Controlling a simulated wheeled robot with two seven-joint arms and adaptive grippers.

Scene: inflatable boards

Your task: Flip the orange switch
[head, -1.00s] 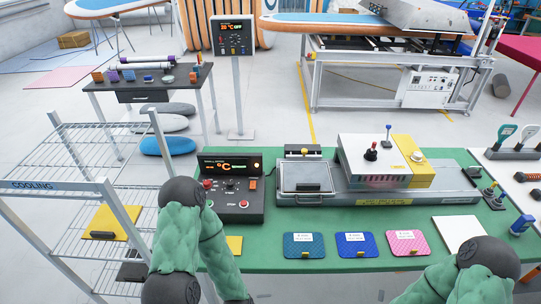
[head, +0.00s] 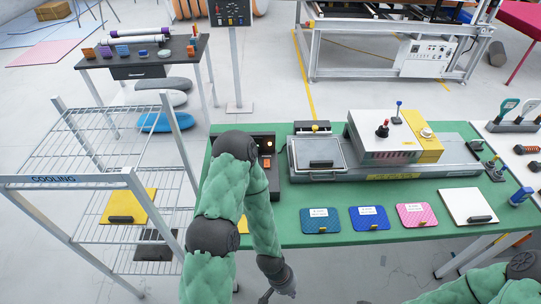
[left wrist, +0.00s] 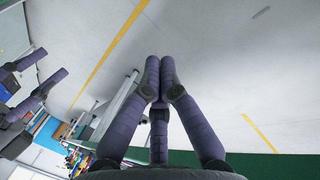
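The orange switch (head: 267,162) is a small orange piece on the right side of the face of a dark control box (head: 271,183) on the green table. My left arm covers most of the box, including its display. My left gripper (head: 267,297) hangs low at the bottom of the head view, in front of the table's front edge, well apart from the switch. In the left wrist view its fingers (left wrist: 160,65) meet at the tips with nothing between them. My right gripper is out of view; only part of the right arm shows at the lower right.
A wire cooling rack (head: 100,180) stands left of the table. A press (head: 320,155) sits right of the box. Blue and pink boards (head: 369,219) lie along the front of the green table (head: 290,236). The floor in front is clear.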

